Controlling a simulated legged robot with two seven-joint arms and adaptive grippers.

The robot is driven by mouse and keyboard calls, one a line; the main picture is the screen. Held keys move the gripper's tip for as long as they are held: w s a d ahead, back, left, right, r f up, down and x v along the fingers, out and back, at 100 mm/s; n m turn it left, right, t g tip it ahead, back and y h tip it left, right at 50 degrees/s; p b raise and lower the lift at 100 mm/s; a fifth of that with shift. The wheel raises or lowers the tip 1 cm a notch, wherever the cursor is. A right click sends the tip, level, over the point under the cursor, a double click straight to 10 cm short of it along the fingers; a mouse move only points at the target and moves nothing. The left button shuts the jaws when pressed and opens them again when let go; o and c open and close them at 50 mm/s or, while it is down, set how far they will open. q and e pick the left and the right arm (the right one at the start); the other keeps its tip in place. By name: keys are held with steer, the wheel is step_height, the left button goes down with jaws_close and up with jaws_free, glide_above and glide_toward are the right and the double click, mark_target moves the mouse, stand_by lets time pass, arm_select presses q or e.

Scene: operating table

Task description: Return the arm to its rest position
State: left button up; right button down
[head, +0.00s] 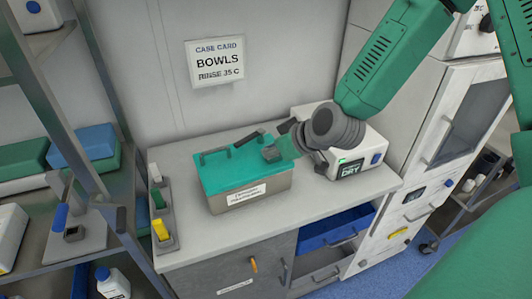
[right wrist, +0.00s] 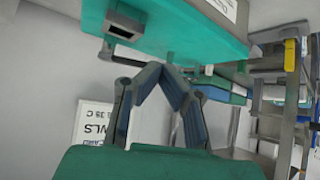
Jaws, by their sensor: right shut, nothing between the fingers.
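My right gripper (head: 269,153) comes in from the upper right on its green arm. It is shut and empty beside the right end of the teal lid (head: 225,173). In the right wrist view its fingertips (right wrist: 164,70) meet in a point, with nothing between them. The lid (right wrist: 225,45) lies close by there, upside down in the picture. The lid sits on a grey labelled box (head: 273,189) on the counter. I cannot tell whether the gripper touches the lid. My left gripper is in neither view.
A white device marked DRY (head: 372,140) stands on the counter (head: 325,205) right behind the gripper. A holder with coloured tabs (head: 162,230) is at the left. A blue drawer (head: 335,232) is open below. Metal shelving (head: 45,90) stands left; a wall sign (head: 216,62) hangs behind.

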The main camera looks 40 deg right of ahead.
steer(key=d+f+v, duration=0.1)
steer(key=v, duration=0.5)
steer(key=s+a+f+m+g+h, duration=0.3)
steer(key=s+f+g, duration=0.6)
steer(key=s+f, duration=1.75)
arm_select(q)
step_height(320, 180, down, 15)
steer(key=b, duration=1.5)
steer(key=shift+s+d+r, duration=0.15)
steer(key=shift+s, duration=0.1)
arm_select(e)
step_height(320, 180, down, 14)
steer(key=w+a, duration=0.2)
steer(key=w, duration=0.1)
steer(key=shift+a+n+y, duration=0.25)
steer(key=shift+n+y, duration=0.15)
